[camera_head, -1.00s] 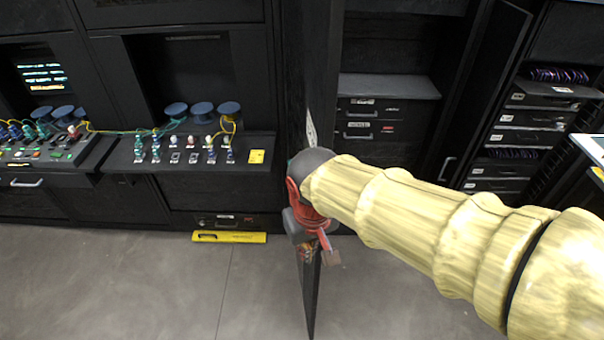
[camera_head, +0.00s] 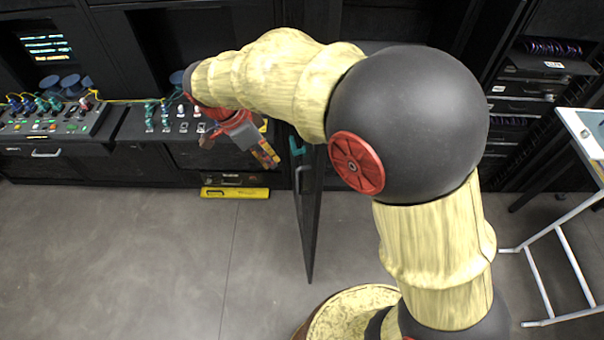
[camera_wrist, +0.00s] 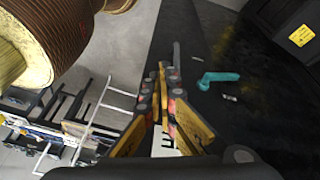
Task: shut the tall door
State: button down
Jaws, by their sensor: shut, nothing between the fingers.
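The tall door (camera_head: 308,225) is a dark panel that stands open, its lower corner sticking out over the floor. A teal handle (camera_head: 297,145) shows on it, and also in the wrist view (camera_wrist: 218,78). The upper part of the door is hidden behind my arm in the head view. My gripper (camera_head: 268,157) is shut and empty, on the left side of the door near handle height. In the wrist view, its fingertips (camera_wrist: 162,72) point along the dark door face (camera_wrist: 188,45), left of the handle. I cannot tell whether they touch the door.
A bench with connectors and spools (camera_head: 65,85) runs along the left cabinets. A metal-framed table (camera_head: 575,245) and drawer cabinets (camera_head: 525,90) stand at right.

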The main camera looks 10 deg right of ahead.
jog(key=s+d+f+m+p, duration=0.1)
jog(key=d+f+m+p, duration=0.1)
jog(key=d+f, duration=0.6)
jog(key=shift+f+m, duration=0.5)
jog(key=shift+m, duration=0.2)
jog(key=shift+s+d, duration=0.1)
jog(key=shift+d, duration=0.15)
